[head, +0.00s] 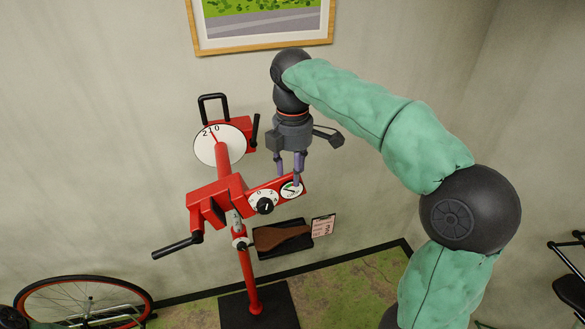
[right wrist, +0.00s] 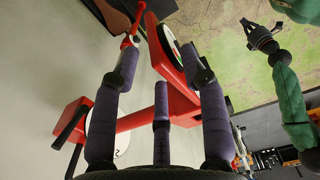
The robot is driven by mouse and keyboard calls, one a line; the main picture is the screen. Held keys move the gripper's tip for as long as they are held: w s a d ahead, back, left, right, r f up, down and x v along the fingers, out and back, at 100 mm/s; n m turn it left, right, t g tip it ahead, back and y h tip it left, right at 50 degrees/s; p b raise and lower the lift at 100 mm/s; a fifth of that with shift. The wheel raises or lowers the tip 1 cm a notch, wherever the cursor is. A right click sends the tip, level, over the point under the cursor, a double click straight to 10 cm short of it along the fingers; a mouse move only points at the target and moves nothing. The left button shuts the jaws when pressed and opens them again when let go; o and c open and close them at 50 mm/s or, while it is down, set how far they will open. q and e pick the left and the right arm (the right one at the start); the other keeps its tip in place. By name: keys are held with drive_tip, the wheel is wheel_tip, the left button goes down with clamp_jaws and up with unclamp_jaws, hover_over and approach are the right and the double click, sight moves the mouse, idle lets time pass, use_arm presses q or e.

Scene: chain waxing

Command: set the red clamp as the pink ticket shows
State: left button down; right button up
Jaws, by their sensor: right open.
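The red clamp (head: 215,203) stands on a red post. Its arm carries a black knob (head: 265,206) on a white numbered dial and a small gauge (head: 291,191) with a green sector. A large white dial (head: 218,150) marked 2, 1, 0 is behind. The pink ticket (head: 323,227) shows a large 3; its small print is unreadable. My right gripper (head: 297,183) is open over the gauge end of the arm. In the right wrist view its fingers (right wrist: 161,62) are apart near the red arm; contact is unclear. My left gripper (right wrist: 262,38) is small there, its jaws unclear.
A dark tray (head: 290,247) with a brown item sits below the clamp arm. A black-gripped lever (head: 178,248) sticks out left. A bicycle wheel (head: 85,303) is at the lower left. A black chair (head: 570,285) is at the right edge. A framed picture (head: 265,48) hangs above.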

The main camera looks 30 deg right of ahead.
clamp_jaws()
drive_tip(key=a+r+h+p, duration=0.1)
drive_tip(key=p, duration=0.1)
drive_tip(key=r+h+p, duration=0.1)
drive_tip(key=p, duration=0.2)
drive_tip(key=a+r+p, duration=0.1)
drive_tip(key=r+p, duration=0.1)
drive_tip(key=shift+w+a+g+h+p, duration=0.3)
drive_tip(key=shift+w+a+h, duration=0.05)
drive_tip(key=shift+h, duration=0.05)
drive_tip(key=shift+w+a+r+p, duration=0.1)
drive_tip(key=shift+a+p, duration=0.15)
drive_tip(key=shift+p, duration=0.2)
unclamp_jaws()
